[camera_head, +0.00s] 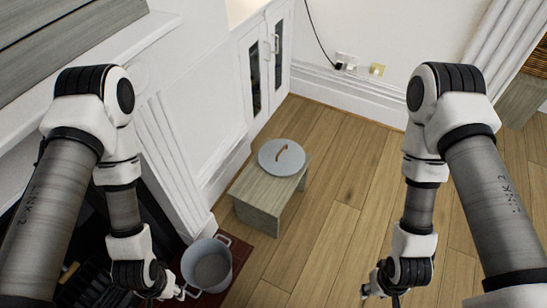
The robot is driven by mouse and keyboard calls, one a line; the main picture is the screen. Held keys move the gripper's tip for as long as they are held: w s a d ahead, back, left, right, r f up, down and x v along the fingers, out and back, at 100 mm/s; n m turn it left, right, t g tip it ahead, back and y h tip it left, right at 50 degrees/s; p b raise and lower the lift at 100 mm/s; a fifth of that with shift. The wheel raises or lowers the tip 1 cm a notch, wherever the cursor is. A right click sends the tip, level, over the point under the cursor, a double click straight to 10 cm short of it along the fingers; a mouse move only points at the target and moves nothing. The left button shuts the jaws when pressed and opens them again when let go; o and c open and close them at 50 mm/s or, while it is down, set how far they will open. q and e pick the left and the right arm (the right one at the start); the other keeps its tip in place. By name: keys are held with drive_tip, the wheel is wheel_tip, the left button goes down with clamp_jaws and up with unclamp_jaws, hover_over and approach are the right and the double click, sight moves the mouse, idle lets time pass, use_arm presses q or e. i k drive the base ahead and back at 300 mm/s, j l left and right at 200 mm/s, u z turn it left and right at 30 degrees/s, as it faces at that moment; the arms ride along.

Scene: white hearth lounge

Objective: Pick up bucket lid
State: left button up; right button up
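The bucket lid (291,160) is a round grey disc with a brown arched handle (281,149). It lies flat on top of a small wooden stool (256,188) in the middle of the view. A grey metal bucket (208,265) stands open on the floor at the lower left, with a loop handle at its rim. My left gripper (178,292) is low beside the bucket's left side; I cannot tell whether it touches it. My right gripper (374,291) is low over the floor at the lower right, apart from the stool and lid. Both grippers' fingers are small and partly hidden.
A white fireplace surround (170,150) with a dark hearth stands at the left. A white cabinet (262,65) with glass doors is behind the stool. A dark red hearth slab (236,249) lies under the bucket. Wooden floor (325,225) is clear right of the stool.

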sight(282, 154)
drive_tip(key=i+l, duration=0.15)
drive_tip(key=i, duration=0.25)
drive_tip(key=i+l+z, duration=0.15)
drive_tip(key=i, duration=0.25)
drive_tip(key=i+l, duration=0.15)
drive_tip(key=i, duration=0.25)
